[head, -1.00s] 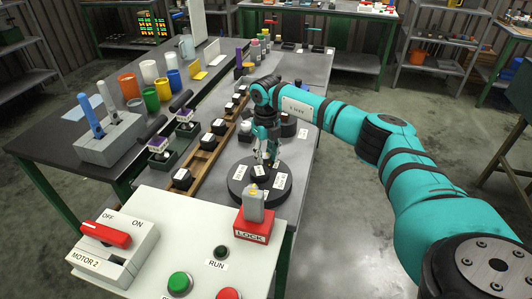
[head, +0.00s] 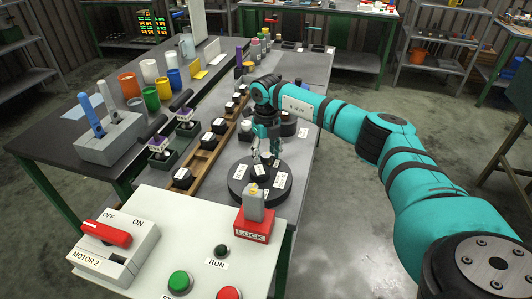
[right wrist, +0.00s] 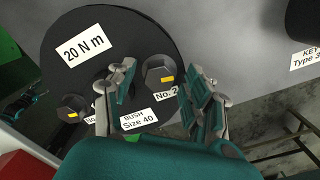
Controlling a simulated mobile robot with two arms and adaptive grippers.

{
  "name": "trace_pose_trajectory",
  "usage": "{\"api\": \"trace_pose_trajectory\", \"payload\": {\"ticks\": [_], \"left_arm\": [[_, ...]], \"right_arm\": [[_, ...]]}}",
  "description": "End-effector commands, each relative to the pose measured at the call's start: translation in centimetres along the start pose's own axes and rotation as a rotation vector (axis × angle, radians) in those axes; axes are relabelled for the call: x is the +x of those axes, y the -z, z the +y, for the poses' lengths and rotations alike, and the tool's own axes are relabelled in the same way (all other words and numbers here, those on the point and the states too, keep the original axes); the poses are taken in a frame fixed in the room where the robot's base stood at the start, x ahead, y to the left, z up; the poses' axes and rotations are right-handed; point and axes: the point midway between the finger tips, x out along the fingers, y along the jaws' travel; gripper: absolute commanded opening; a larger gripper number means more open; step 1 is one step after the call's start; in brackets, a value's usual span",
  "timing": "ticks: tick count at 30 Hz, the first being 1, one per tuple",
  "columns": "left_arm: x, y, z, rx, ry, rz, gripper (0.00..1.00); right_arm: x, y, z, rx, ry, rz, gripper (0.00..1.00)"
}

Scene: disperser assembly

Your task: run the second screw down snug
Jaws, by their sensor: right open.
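A dark round disc (head: 240,198) lies on the bench with white labels; one reads 20 N m in the right wrist view (right wrist: 105,28). Screw No. 2 (right wrist: 159,72) is a dark hex head with a yellow mark, seated in the disc. A second hex head (right wrist: 72,108) with a yellow mark sits near the disc's left edge, its label partly hidden. My right gripper (right wrist: 160,78) is open, its fingers on either side of screw No. 2 in the picture; I cannot tell if they touch it. In the head view the gripper (head: 266,153) points down over the disc. My left gripper is out of view.
A control panel (head: 165,215) with a red LOCK block (head: 252,229) stands in front of the disc. A wooden rack (head: 207,158) with several dark parts runs along the left. Dark cylinders (head: 288,128) stand close behind the gripper.

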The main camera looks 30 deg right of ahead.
Motion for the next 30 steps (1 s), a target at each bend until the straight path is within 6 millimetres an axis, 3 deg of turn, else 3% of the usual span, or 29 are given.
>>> {"api": "trace_pose_trajectory", "payload": {"ticks": [4,8,21,30], "left_arm": [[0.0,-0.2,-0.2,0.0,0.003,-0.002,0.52],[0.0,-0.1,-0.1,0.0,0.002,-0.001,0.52],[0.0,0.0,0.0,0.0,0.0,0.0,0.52],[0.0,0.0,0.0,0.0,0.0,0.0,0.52]], "right_arm": [[-0.3,0.0,0.0,-0.001,0.0,0.001,0.52],[-1.8,-0.1,0.1,-0.002,-0.001,-0.003,0.52],[-10.4,-0.1,0.0,0.0,-0.001,-0.002,0.52],[-12.0,0.0,0.0,0.0,0.0,0.001,0.52]]}}
